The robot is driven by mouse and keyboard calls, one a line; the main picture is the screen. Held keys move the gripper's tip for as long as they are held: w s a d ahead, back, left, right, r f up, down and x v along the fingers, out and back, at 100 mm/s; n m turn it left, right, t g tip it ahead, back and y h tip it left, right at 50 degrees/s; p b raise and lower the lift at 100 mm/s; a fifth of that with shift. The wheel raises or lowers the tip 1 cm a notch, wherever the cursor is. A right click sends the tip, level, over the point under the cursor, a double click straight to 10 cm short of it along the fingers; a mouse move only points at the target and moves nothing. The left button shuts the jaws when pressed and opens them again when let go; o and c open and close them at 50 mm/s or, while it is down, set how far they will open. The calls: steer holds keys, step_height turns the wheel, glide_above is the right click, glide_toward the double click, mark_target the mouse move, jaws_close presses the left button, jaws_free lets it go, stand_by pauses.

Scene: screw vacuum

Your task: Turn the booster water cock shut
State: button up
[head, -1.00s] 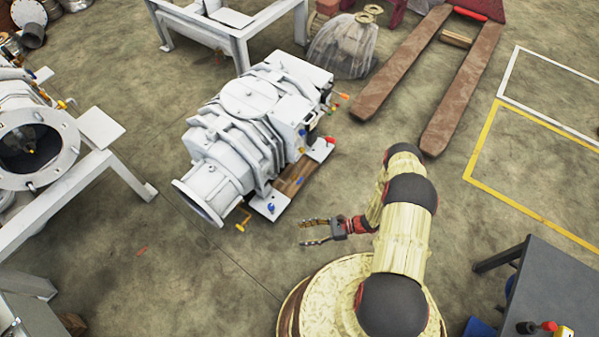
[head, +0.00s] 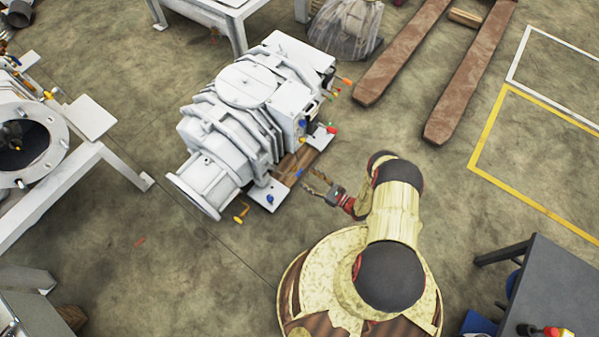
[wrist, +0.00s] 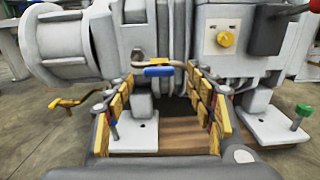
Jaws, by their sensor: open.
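The white booster machine (head: 245,120) stands on a wooden base. In the wrist view a small cock with a blue handle (wrist: 158,71) sits on a short pipe on its side, below the ribbed casing. A blue spot on the machine's near side in the head view (head: 299,172) appears to be this handle. No label is readable. My gripper (head: 318,184) is open beside the machine's near side. In the wrist view my gripper (wrist: 161,84) has its yellow-padded fingers either side of the blue handle, which appears beyond the fingertips, apart from them.
A yellow crank-like handle (wrist: 66,102) sticks out at the left. A yellow knob (wrist: 226,40) and a green-topped bolt (wrist: 303,109) are at the right. White foot plates (wrist: 135,136) flank the wooden base (wrist: 175,138). A grey table (head: 550,285) stands at the lower right.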

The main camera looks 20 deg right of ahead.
mark_target(300, 172)
steer(key=b+x, duration=0.1)
steer(key=x, duration=0.4)
steer(key=shift+w+a, duration=0.25)
steer(key=shift+c, duration=1.2)
steer(key=c, duration=1)
steer(key=shift+o, duration=0.2)
